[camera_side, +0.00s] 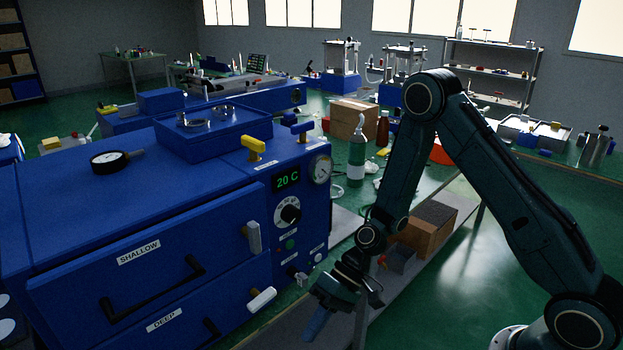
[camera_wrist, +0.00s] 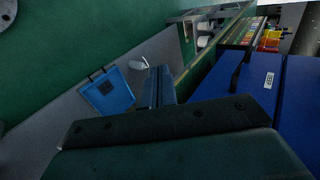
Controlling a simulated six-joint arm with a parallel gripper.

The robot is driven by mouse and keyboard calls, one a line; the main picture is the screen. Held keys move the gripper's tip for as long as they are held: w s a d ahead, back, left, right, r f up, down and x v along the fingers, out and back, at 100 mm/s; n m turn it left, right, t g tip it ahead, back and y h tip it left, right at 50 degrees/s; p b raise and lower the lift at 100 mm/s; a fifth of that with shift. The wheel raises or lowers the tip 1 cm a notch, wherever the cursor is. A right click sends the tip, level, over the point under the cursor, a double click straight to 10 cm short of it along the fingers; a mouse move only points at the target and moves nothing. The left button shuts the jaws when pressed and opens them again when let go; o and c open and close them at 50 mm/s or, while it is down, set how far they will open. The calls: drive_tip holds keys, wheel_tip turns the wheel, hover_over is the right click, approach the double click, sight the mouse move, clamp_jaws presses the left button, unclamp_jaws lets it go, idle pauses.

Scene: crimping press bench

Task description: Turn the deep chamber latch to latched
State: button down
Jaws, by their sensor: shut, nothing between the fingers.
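The deep chamber latch (camera_side: 262,299) is a pale handle at the right end of the front labelled DEEP (camera_side: 164,320). It lies slanted, closer to level than upright. The DEEP label also shows in the wrist view (camera_wrist: 268,80), but I cannot clearly make out the latch there. My gripper (camera_side: 316,322) is shut and empty, to the right of the latch and a little lower in the picture, apart from it. Its closed fingers (camera_wrist: 160,86) also show in the wrist view. The lower part of the deep front is cut off by the side view's edge.
The shallow chamber latch (camera_side: 253,236) stands upright above, beside the SHALLOW front (camera_side: 138,252). Black pull handles (camera_side: 155,288) stick out from the fronts. A dial and display panel (camera_side: 289,212) is on the right. A blue bin (camera_wrist: 110,92) lies left of my fingers in the wrist view.

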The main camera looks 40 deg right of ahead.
drive_tip(key=a+r+t+h, duration=0.2)
drive_tip(key=r+t+h, duration=0.2)
drive_tip(key=r, duration=0.5)
drive_tip(key=a+r+n+t+h, duration=0.1)
drive_tip(key=a+r+t+h, duration=0.1)
drive_tip(key=r+t+h, duration=0.2)
wheel_tip(320, 180, up, 6)
drive_tip(key=h, duration=0.3)
drive_tip(key=shift+w+a+t, duration=0.25)
drive_tip(key=shift+a+t, duration=0.15)
drive_tip(key=shift+w, duration=0.1)
hover_over(259, 297)
drive_tip(key=s+d, duration=0.1)
drive_tip(key=s, duration=0.1)
wheel_tip(259, 297, down, 7)
drive_tip(key=shift+s+d+f, duration=0.1)
drive_tip(key=shift+d+f, duration=0.1)
drive_tip(key=shift+f, duration=0.8)
drive_tip(key=shift+s+d+f, duration=0.1)
drive_tip(key=shift+d+f, duration=0.05)
drive_tip(key=shift+f, duration=0.85)
